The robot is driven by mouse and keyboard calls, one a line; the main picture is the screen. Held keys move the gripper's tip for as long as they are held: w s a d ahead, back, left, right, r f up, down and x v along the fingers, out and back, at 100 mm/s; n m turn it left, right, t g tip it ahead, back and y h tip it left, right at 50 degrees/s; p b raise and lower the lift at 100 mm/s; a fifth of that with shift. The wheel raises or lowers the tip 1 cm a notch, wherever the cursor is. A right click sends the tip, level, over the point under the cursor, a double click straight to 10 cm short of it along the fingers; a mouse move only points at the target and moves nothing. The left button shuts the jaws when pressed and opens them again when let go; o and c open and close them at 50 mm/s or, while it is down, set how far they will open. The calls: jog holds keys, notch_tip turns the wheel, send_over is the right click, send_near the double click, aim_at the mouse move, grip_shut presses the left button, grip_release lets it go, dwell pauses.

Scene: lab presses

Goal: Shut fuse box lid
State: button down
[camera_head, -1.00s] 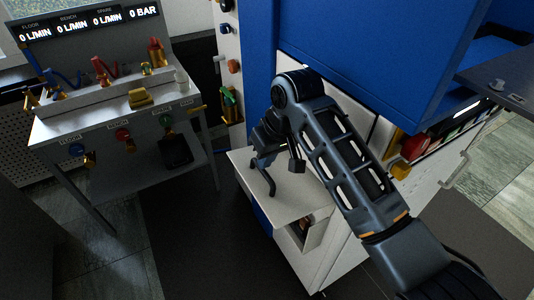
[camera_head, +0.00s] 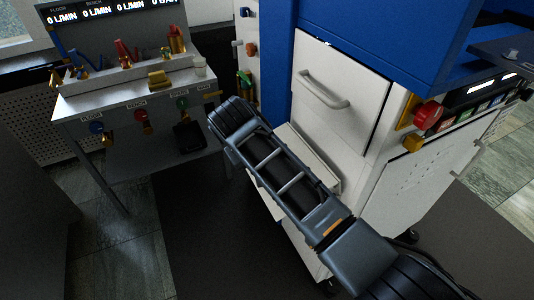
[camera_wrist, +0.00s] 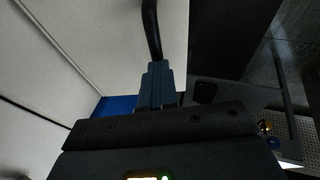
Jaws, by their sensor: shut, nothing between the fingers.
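The pale fuse box lid (camera_head: 315,160) shows in the head view as a plate low on the front of the white cabinet, below a handled door. My forearm covers much of it, so I cannot tell its exact angle or whether it is fully closed. My gripper is hidden behind my arm in the head view. In the wrist view my gripper (camera_wrist: 151,30) is shut and empty, its dark fingers in front of a pale flat surface. I cannot tell whether they touch it. The box's inside is hidden.
The white door with a bar handle (camera_head: 323,90) is above the lid. A red knob (camera_head: 428,114) and a yellow part sit on the cabinet's right. A grey bench (camera_head: 130,100) with coloured fittings stands at left. Dark floor mat (camera_head: 190,245) lies between.

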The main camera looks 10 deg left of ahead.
notch_tip(320, 180, down, 13)
jog(key=s+a+n+t+h+b, duration=0.15)
jog(key=t+h+b, duration=0.3)
jog(key=b, duration=0.65)
jog(key=w+d+f+t+h+b, duration=0.1)
jog(key=w+d+f+h+b, duration=0.1)
jog(key=f+b, duration=0.3)
jog(key=w+d+f+t+h+b, duration=0.2)
jog(key=d+f+b, duration=0.1)
jog(key=f+b, duration=0.3)
jog(key=shift+f+n+b, duration=0.25)
jog(key=shift+n+b, duration=0.1)
jog(key=shift+b, duration=0.75)
jog(key=shift+d, duration=0.15)
